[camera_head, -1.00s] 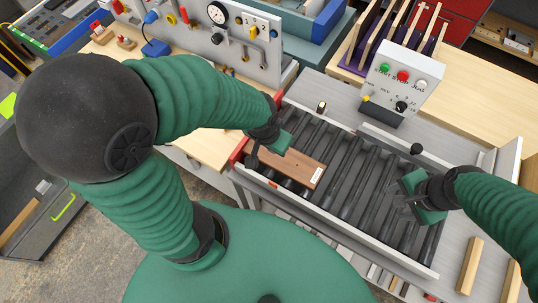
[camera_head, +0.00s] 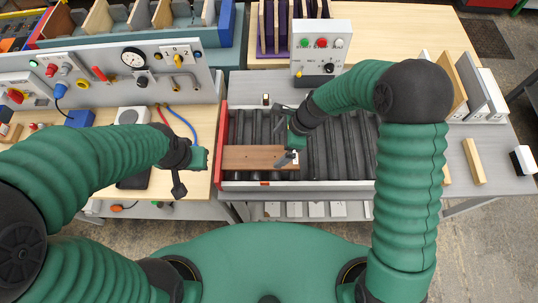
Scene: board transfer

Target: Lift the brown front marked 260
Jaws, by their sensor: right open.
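The brown front (camera_head: 250,157) lies flat at the left end of the roller bed (camera_head: 345,150). A small pale mark shows at its right end; the number is too small to read. My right gripper (camera_head: 290,147) is open at the right end of the brown front, with its jaws around or just above that end; I cannot tell whether they touch it. My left gripper (camera_head: 197,160) is left of the roller bed, apart from the brown front. I cannot tell whether its jaws are open.
A red end stop (camera_head: 220,140) bounds the rollers at left. A control box (camera_head: 320,48) with buttons stands behind them. A gauge panel (camera_head: 120,75) is at back left. Pale wooden strips (camera_head: 473,160) lie at right. The rollers right of the front are bare.

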